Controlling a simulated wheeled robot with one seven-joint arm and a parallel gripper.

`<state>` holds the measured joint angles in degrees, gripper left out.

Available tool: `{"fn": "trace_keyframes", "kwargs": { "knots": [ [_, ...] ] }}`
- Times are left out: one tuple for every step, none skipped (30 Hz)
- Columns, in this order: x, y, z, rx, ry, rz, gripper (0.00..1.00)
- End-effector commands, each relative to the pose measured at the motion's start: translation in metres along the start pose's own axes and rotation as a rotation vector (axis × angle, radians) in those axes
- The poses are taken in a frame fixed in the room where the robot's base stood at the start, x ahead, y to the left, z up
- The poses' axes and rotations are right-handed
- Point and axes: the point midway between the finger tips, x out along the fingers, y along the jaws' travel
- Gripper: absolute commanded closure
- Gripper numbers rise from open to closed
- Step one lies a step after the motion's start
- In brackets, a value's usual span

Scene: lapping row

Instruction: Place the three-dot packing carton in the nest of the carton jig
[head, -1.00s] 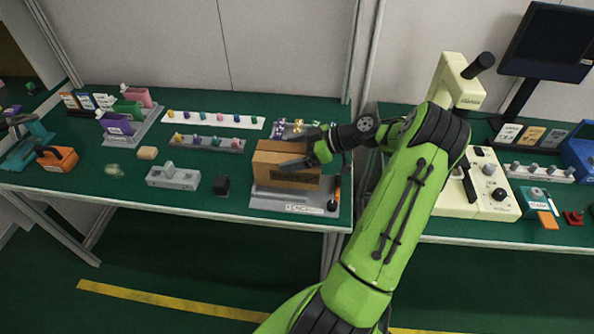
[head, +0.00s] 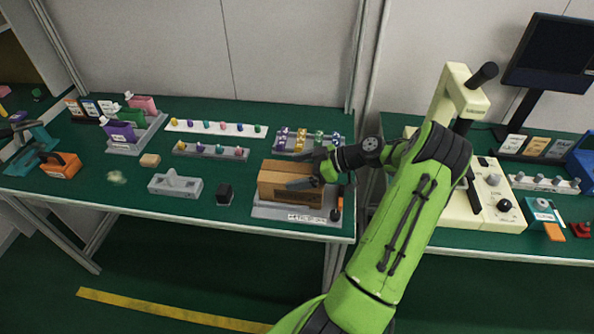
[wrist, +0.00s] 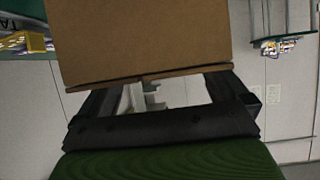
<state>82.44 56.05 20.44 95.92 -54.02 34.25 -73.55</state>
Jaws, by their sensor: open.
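The packing carton (head: 278,193) is a brown box sitting upright in the grey carton jig (head: 264,212) at the right front of the left bench. Its dots do not show. The jig's nest is hidden under the carton, so I cannot tell how fully it is seated. My gripper (head: 312,170) is at the carton's right end, with a dark finger along its front side. In the wrist view the carton (wrist: 140,40) fills the upper middle, between the spread fingers of my gripper (wrist: 160,90). The jaws are open around the carton's end.
An orange-handled tool (head: 337,208) stands at the jig's right edge. A small black block (head: 224,194) and a grey fixture (head: 175,186) lie to the left. A cream machine (head: 480,205) stands on the right bench.

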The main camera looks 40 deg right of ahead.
Motion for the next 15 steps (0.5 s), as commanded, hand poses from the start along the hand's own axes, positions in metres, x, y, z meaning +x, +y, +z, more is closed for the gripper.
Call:
{"fn": "trace_keyframes", "kwargs": {
  "knots": [
    [-0.015, 0.001, 0.000, 0.002, -0.003, 0.008, 0.00],
    [-0.023, 0.001, 0.000, 0.002, -0.003, 0.008, 0.00],
    [-0.035, 0.002, -0.001, 0.001, -0.003, 0.009, 0.00],
    [-0.043, 0.001, -0.001, 0.001, -0.003, 0.008, 0.00],
    [-0.052, 0.001, -0.001, 0.002, -0.003, 0.008, 0.00],
    [-0.063, 0.001, -0.001, 0.000, -0.002, 0.008, 0.00],
    [-0.071, 0.001, -0.001, 0.002, -0.002, 0.007, 0.00],
    [-0.078, 0.001, -0.001, 0.001, -0.002, 0.007, 0.00],
    [-0.087, 0.001, -0.001, 0.001, -0.003, 0.007, 0.00],
    [-0.092, 0.001, -0.001, 0.001, -0.002, 0.006, 0.00],
    [-0.097, 0.001, -0.001, 0.001, -0.001, 0.005, 0.00],
    [-0.102, 0.001, -0.001, 0.001, -0.002, 0.004, 0.00],
    [-0.105, 0.000, -0.001, 0.002, -0.002, 0.003, 0.00],
    [-0.107, 0.000, -0.001, 0.002, -0.001, 0.003, 0.00],
    [-0.110, 0.000, 0.000, 0.001, -0.001, 0.002, 0.00]
  ]
}}
